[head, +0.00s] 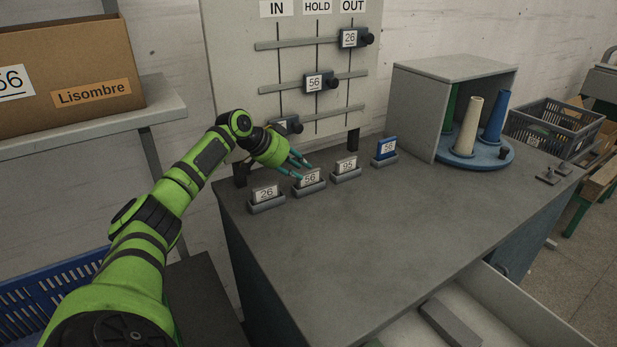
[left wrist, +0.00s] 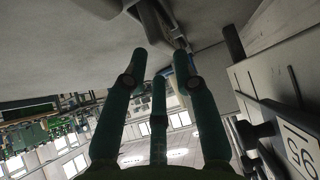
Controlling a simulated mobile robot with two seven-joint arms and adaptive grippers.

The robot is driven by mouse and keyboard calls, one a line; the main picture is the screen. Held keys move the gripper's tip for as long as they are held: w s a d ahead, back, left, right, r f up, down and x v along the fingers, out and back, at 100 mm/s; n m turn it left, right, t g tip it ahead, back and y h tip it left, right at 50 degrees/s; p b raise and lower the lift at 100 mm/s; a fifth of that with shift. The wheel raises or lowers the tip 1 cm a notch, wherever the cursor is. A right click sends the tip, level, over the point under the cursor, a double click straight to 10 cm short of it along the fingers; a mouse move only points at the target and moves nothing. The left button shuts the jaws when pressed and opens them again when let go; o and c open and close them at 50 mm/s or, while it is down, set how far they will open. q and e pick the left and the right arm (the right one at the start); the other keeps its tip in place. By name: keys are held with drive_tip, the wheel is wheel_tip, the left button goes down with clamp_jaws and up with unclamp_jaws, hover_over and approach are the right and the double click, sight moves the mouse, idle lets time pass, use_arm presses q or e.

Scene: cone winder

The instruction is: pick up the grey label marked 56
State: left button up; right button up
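The grey label marked 56 (head: 311,179) stands in a small grey holder on the bench, second from the left in a row. My left gripper (head: 299,165) is at this label, with its teal fingers just above and behind it, partly overlapping its top. In the left wrist view, the fingers (left wrist: 158,66) are spread apart with nothing visibly clamped between them. A dark grey shape (left wrist: 160,18) lies beyond the fingertips; I cannot tell whether it is the label or its holder. I cannot tell whether the fingers touch the label. My right gripper is out of view.
Grey labels 26 (head: 265,193) and 95 (head: 347,164) and a blue label 56 (head: 386,147) stand in neighbouring holders. A board (head: 300,60) with sliding tags rises close behind. A cabinet with cones (head: 468,125) is at right. The bench front (head: 380,230) is clear.

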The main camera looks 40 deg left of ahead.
sight(307, 173)
use_arm(q)
drive_tip(key=x, duration=0.4)
drive_tip(key=shift+a, duration=0.1)
drive_tip(key=shift+w+f, duration=0.15)
drive_tip(key=c, duration=0.5)
clamp_jaws()
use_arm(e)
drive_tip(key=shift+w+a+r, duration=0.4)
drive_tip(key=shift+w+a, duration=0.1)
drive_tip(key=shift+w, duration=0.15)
